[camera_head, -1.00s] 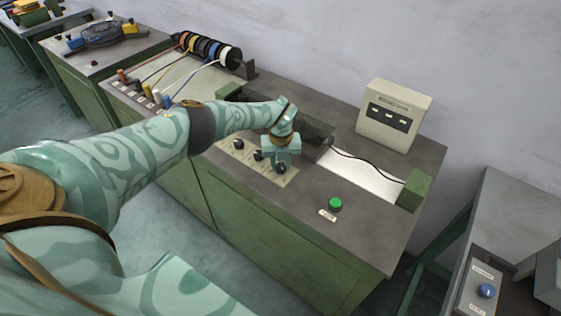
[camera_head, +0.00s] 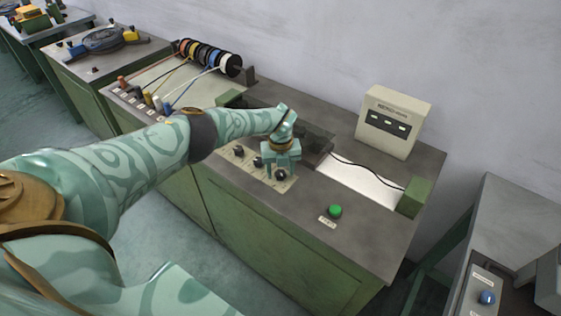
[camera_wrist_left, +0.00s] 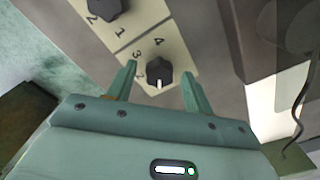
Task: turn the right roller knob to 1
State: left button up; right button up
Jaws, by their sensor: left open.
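The right roller knob (camera_head: 281,175) is the nearest of the dark round knobs on a pale label plate at the bench's front. In the left wrist view the same knob (camera_wrist_left: 159,73) has a white pointer mark facing down, toward my gripper's body. The digits 4 and 3 are readable beside it; another digit at its left is partly hidden. My left gripper (camera_head: 281,166) is open above this knob. In the wrist view its two fingers stand on either side of the knob with gaps showing. Whether the fingertips reach down to knob height is unclear. My right gripper is not in view.
Another knob (camera_wrist_left: 108,6) with its own digits is close by on the plate. A green button (camera_head: 335,211) is to the right on the bench. A cream meter box (camera_head: 393,122) stands behind. Wire spools (camera_head: 210,57) are at the back left.

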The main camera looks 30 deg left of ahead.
pick_arm(q)
notch_tip(320, 180, up, 8)
jog(key=p, duration=0.3)
jog(key=shift+w+f, duration=0.1)
jog(key=shift+f, duration=0.05)
notch_tip(320, 180, up, 8)
jog(key=r+p, duration=0.1)
jog(key=p, duration=0.1)
send_over(281, 171)
jog(key=shift+s+f, duration=0.2)
jog(key=shift+f, duration=0.05)
